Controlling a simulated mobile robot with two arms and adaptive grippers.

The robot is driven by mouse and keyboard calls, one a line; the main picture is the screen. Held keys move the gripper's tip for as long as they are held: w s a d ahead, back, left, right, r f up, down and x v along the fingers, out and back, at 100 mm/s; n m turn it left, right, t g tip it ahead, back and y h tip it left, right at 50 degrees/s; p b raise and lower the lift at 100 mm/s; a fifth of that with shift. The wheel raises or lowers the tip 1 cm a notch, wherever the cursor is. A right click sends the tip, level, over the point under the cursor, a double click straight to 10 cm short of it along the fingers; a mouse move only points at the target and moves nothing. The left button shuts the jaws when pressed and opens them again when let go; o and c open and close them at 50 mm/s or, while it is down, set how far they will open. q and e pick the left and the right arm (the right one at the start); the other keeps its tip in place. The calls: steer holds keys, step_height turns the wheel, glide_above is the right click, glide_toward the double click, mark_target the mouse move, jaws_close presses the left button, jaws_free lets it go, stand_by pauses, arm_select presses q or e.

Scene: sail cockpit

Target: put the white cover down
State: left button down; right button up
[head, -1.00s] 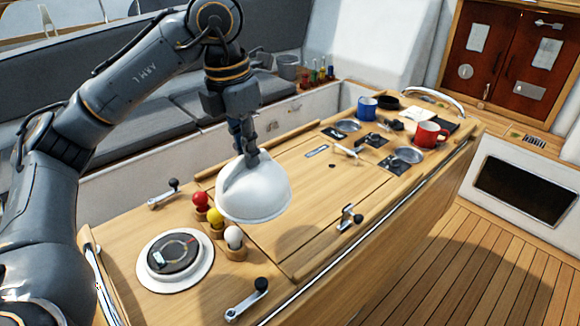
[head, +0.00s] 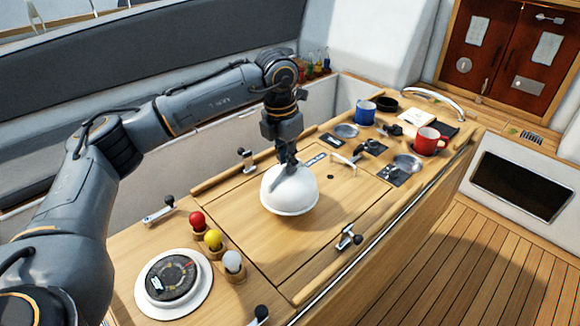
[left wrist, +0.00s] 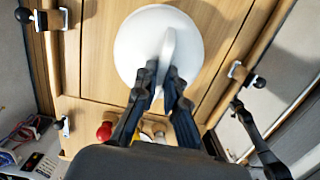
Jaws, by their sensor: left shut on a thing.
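The white cover (head: 289,194) is a smooth dome with a raised grip on top. In the head view it is over the middle of the wooden table top, open side down. My left gripper (head: 285,168) is above it, shut on its grip. The left wrist view shows the cover (left wrist: 150,42) with the two fingers (left wrist: 160,80) on either side of the grip. Whether the rim touches the wood or hangs slightly above it, I cannot tell.
A round compass (head: 172,280) and red, yellow and white balls in wooden holders (head: 214,242) are at the near left. A latch (head: 348,238) stands at the right edge. Blue (head: 366,112) and red (head: 428,141) mugs are at the far end. Bare wood surrounds the cover.

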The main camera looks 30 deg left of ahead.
arm_select(q)
steer(key=shift+w+f, duration=0.2)
steer(key=f+p, duration=0.2)
steer(key=f, duration=0.1)
steer(key=shift+w, duration=0.35)
steer(key=shift+f, duration=0.4)
steer(key=shift+d+f, duration=0.1)
steer(key=shift+f, duration=0.15)
steer(key=c, duration=1.4)
jaws_free()
steer(key=shift+s, duration=0.1)
arm_select(e)
steer(key=shift+s+d+r, duration=0.1)
steer(key=shift+s+r, duration=0.2)
steer(key=shift+r, duration=0.2)
steer(key=shift+s+r, duration=0.3)
steer(key=shift+r, duration=0.2)
arm_select(q)
steer(key=shift+r, duration=0.15)
arm_select(e)
steer(key=shift+r, duration=0.1)
